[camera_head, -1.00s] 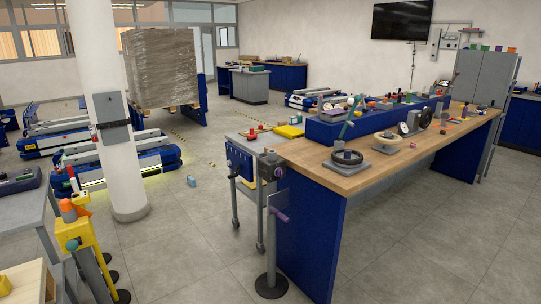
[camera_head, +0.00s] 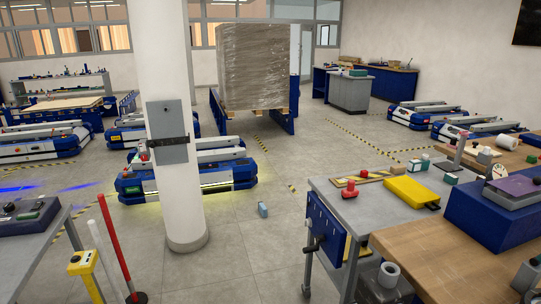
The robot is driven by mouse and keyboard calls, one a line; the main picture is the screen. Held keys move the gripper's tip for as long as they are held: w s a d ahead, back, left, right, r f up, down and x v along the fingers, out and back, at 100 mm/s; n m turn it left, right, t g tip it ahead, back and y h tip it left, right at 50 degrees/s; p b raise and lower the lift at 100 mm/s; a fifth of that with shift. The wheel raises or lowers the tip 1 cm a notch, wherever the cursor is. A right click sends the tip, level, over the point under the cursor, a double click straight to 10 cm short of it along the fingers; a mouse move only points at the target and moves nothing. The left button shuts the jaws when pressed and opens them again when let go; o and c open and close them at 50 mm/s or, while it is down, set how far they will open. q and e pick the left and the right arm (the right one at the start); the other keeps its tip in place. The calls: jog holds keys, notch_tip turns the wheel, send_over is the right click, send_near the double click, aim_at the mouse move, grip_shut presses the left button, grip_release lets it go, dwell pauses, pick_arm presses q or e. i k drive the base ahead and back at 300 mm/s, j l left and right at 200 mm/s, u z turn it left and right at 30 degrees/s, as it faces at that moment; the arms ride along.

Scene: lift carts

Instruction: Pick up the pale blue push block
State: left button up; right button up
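A small pale blue block (camera_head: 263,209) stands upright on the grey floor, right of the white pillar, in the middle of the head view. It looks like the pale blue push block. Nothing is touching it and its whole front shows. Neither of my grippers is in view.
A white pillar (camera_head: 179,120) stands left of the block. A lift cart (camera_head: 190,179) is behind the pillar. A grey-topped bench (camera_head: 372,206) and a wooden workbench (camera_head: 440,245) fill the right. Floor around the block is clear.

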aim_at(263, 209)
jog(key=i+u, duration=0.3)
jog(key=i, duration=0.65)
jog(key=i+l+u, duration=0.1)
jog(key=i+u, duration=0.2)
jog(key=i, duration=0.65)
